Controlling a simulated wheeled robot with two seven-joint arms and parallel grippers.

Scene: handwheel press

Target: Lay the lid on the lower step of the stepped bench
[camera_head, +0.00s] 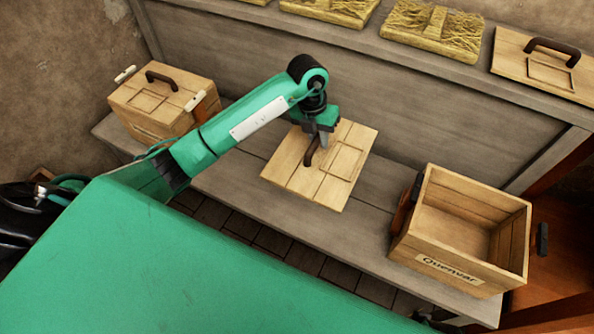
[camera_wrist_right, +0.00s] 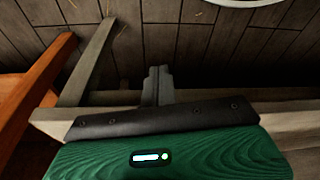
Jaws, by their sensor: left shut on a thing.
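A flat pale wooden lid (camera_head: 343,166) with a dark handle (camera_head: 312,151) is over the middle of the grey lower step (camera_head: 237,196) of the bench. My left gripper (camera_head: 323,141) is shut on the lid's handle from above. The lid looks nearly level and close to the step; I cannot tell whether it touches. The upper step (camera_head: 420,112) rises behind it. My right gripper (camera_wrist_right: 159,84) shows in the right wrist view, its fingers together with nothing seen between them.
A lidded crate (camera_head: 150,122) stands at the bench's left end. An open, empty-looking crate (camera_head: 455,270) labelled "Quenvar" stands at the right. Another lid (camera_head: 552,76) and straw-topped slabs (camera_head: 432,32) lie on the upper step. Bare step lies either side of the held lid.

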